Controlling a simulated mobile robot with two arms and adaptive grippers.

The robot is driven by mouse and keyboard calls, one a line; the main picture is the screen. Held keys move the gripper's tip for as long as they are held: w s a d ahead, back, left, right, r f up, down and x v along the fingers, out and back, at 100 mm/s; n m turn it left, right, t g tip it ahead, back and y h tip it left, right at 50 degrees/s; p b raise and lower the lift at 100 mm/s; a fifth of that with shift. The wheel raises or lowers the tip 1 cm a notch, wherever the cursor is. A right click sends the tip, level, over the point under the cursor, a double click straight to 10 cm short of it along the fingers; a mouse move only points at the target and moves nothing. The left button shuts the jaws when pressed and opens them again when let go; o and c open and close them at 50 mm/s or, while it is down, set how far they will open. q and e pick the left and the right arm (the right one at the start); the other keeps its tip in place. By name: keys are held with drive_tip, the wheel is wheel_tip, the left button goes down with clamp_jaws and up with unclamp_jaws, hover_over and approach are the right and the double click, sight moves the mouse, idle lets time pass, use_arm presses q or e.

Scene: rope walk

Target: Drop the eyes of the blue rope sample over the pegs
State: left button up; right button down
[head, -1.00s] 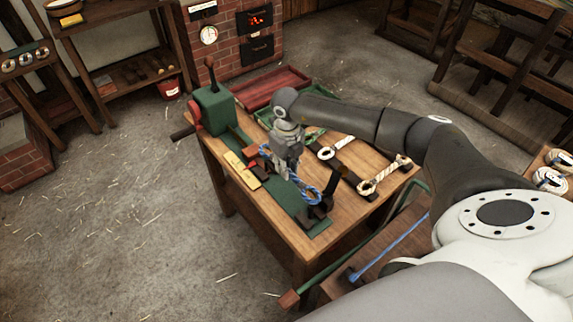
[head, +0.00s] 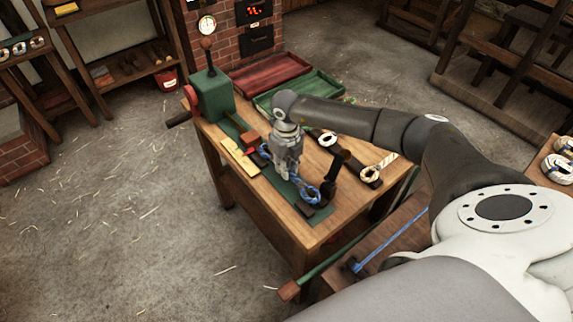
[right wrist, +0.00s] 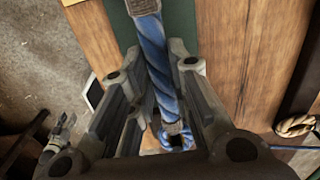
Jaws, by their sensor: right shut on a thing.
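My right gripper (head: 286,172) is above the green strip (head: 315,219) on the bench, pointing down. In the head view the blue rope's near eye (head: 309,194) lies beside a dark upright (head: 332,180) and a dark block. Its far eye is partly hidden by my gripper. I cannot tell whether either eye is around a peg. A grey gripper (right wrist: 62,128), probably my left, shows small in the right wrist view.
A green machine with a lever (head: 211,95) stands at the bench's far end. Red (head: 268,72) and green (head: 300,88) trays lie behind. A tan rope sample (head: 378,168) and a white eye (head: 328,139) sit on dark holders at right.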

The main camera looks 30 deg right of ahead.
drive_tip(key=shift+f, duration=0.55)
drive_tip(key=shift+f+b, duration=0.4)
drive_tip(key=shift+b, duration=0.2)
drive_tip(key=c, duration=1.3)
unclamp_jaws()
drive_tip(key=shift+r, duration=0.15)
drive_tip(key=shift+r+p, duration=2.45)
drive_tip(key=shift+r, duration=1)
